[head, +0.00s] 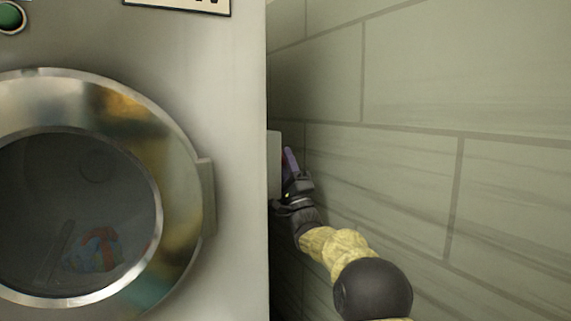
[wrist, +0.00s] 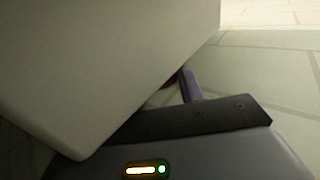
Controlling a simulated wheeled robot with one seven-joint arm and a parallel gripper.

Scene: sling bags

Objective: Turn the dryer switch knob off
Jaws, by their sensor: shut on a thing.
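The dryer (head: 235,120) fills the left of the head view, with its round metal-rimmed door shut. A pale switch box (head: 273,165) sticks out past the dryer's right edge, in the gap by the wall. It fills the upper left of the wrist view (wrist: 110,65). A small reddish part of the knob (wrist: 170,81) shows at the box's far side. My gripper (head: 288,158) is at this side of the box, shut on the knob. One purple finger (wrist: 189,86) shows; the other finger and most of the knob are hidden, so the knob's turn angle cannot be told.
A tiled wall (head: 420,100) runs close along the right of my arm, leaving a narrow gap beside the dryer. A green button (head: 10,17) sits at the dryer's upper left. Colourful laundry (head: 95,250) shows through the door glass.

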